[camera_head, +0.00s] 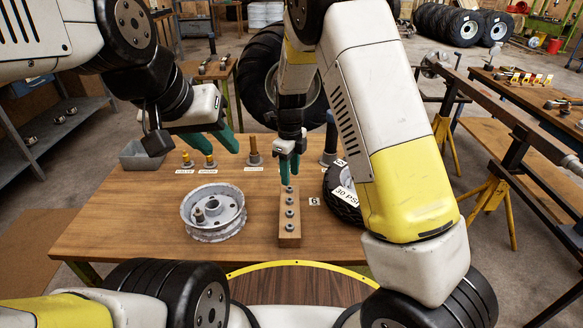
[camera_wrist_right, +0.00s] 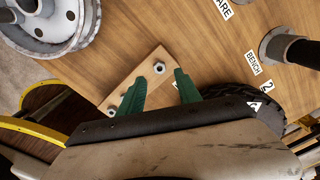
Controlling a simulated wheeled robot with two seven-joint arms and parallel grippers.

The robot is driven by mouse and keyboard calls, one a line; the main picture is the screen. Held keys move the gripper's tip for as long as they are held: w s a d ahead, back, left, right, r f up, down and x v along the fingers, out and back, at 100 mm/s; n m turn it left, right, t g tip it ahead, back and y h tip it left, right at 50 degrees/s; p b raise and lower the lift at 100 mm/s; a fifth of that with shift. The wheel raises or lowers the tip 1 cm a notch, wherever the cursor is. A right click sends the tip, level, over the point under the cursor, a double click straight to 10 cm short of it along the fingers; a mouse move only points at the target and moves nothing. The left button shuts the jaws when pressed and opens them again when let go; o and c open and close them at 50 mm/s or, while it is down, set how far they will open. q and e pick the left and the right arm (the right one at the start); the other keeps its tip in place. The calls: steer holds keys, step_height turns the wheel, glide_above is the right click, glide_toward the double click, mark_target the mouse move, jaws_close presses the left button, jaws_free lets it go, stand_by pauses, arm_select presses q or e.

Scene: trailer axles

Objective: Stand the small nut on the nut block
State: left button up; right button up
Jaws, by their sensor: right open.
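The wooden nut block (camera_head: 289,240) stands near the front middle of the bench, with several grey nuts in a row along its top. I cannot tell which is the small nut. My right gripper (camera_head: 290,178) is over the block's far end, open, fingers pointing down. In the right wrist view its green fingertips (camera_wrist_right: 162,74) are apart, close to a nut (camera_wrist_right: 160,68) at one end of the block (camera_wrist_right: 135,82). Another nut (camera_wrist_right: 111,111) shows at the other end; the fingers hide those between. My left gripper (camera_head: 219,145) hangs over the back left of the bench, open and apparently empty.
A metal wheel rim (camera_head: 230,228) lies left of the block. A tyre (camera_head: 342,203) lies right, partly behind my right arm. Labelled posts, including a brass one (camera_head: 209,160), line the back edge beside a grey bin (camera_head: 133,163). The bench's front left (camera_head: 120,230) is clear.

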mark_target(290, 188)
steer(key=s+d+r+n+y, duration=0.1)
steer(key=s+d+r+n, duration=0.15)
steer(key=r, duration=0.45)
steer(key=s+d+r+n+y, duration=0.1)
steer(key=d+r+n, duration=0.15)
steer(key=r, duration=0.55)
steer(key=s+d+r+n+t, duration=0.2)
steer(key=s+d+r+n, duration=0.1)
steer(key=s+n, duration=0.3)
steer(key=s+d+r+n+t, duration=0.2)
steer(key=s+d+r+n, duration=0.1)
steer(key=s+n, duration=0.3)
steer(key=s+d+r+n+t, duration=0.2)
steer(key=s+d+r+n, duration=0.1)
steer(key=s+d+n, duration=0.2)
steer(key=s+n, duration=0.2)
steer(key=s, duration=0.1)
steer(key=shift+s+d+r, duration=0.2)
steer(key=shift+d+r, duration=0.05)
steer(key=shift+r, duration=0.1)
